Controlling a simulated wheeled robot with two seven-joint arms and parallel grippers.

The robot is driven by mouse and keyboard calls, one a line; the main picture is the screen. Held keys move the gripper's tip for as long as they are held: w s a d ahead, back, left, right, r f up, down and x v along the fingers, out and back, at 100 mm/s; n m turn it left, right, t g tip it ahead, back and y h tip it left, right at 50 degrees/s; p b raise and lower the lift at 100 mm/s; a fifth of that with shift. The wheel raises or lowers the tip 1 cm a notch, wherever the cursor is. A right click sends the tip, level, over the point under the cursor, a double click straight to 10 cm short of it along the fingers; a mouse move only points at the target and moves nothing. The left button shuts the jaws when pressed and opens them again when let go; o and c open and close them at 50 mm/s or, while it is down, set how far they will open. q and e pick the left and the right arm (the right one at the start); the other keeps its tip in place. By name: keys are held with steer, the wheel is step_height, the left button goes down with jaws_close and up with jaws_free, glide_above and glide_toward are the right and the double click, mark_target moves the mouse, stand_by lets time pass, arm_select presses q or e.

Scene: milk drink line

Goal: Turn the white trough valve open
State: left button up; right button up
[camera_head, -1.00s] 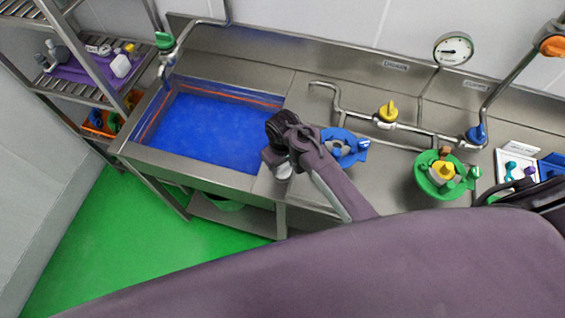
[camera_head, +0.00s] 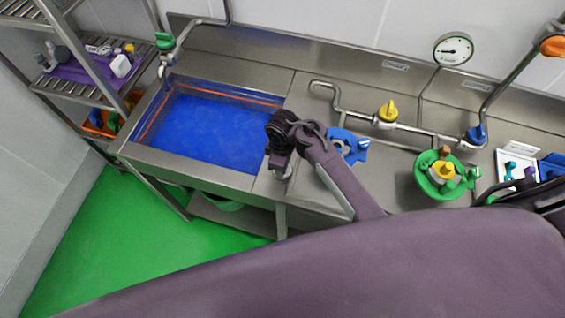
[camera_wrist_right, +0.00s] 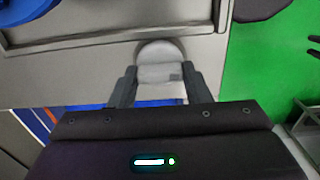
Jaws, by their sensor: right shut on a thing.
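The white trough valve (camera_wrist_right: 161,52) shows in the right wrist view as a pale rounded handle at the front edge of the steel counter. My right gripper (camera_wrist_right: 160,80) is shut on it, with one grey finger on either side. In the head view my right gripper (camera_head: 281,165) is at the counter's front edge, just right of the blue-filled trough (camera_head: 205,130). The wrist and gripper hide most of the valve there. My left gripper is not in view.
A shelf rack (camera_head: 85,75) stands left.

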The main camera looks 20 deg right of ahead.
stand_by(0.5)
steer(key=o, duration=1)
steer(key=shift+r, duration=0.1)
steer(key=shift+r, duration=0.3)
step_height(320, 180, up, 7)
steer(key=shift+b, duration=0.55)
steer(key=shift+f, duration=0.1)
